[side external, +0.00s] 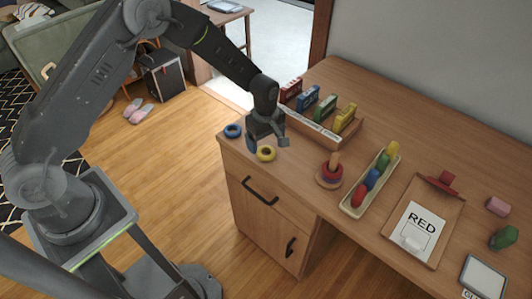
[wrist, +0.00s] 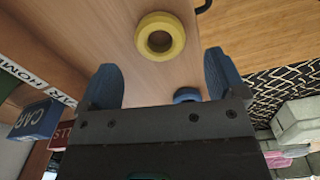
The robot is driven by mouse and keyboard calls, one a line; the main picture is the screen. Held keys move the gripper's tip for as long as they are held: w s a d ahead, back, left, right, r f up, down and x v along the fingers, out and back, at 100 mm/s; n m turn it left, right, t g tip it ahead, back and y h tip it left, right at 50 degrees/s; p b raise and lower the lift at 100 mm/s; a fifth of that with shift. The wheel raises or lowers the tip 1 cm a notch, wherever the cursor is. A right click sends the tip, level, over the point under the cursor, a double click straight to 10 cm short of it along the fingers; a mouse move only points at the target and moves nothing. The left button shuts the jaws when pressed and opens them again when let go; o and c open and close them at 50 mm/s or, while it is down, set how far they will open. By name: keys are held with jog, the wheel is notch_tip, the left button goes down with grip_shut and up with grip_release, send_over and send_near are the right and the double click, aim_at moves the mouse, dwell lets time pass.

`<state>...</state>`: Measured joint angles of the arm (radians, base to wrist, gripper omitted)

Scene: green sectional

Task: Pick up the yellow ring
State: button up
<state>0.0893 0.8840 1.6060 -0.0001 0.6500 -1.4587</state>
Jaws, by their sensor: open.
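The yellow ring (side external: 266,153) lies flat on the wooden desk near its left front edge. It also shows in the wrist view (wrist: 160,37), ahead of my fingertips and roughly between their lines. My gripper (side external: 264,143) is above the desk close to the yellow ring, apart from it as far as I can tell.
A wooden rack (side external: 325,128) with coloured blocks stands behind my gripper. A peg stand (side external: 329,174) with a red ring is to the right. A tray of coloured pieces (side external: 356,211) and a board with a RED card (side external: 397,242) lie further right. The desk edge is close by.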

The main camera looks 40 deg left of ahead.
aim_at(265, 155)
notch_tip(265, 155, down, 5)
jog(key=shift+a+r, duration=0.1)
jog(key=shift+r, duration=0.1)
jog(key=c, duration=1)
jog(key=shift+r, duration=0.1)
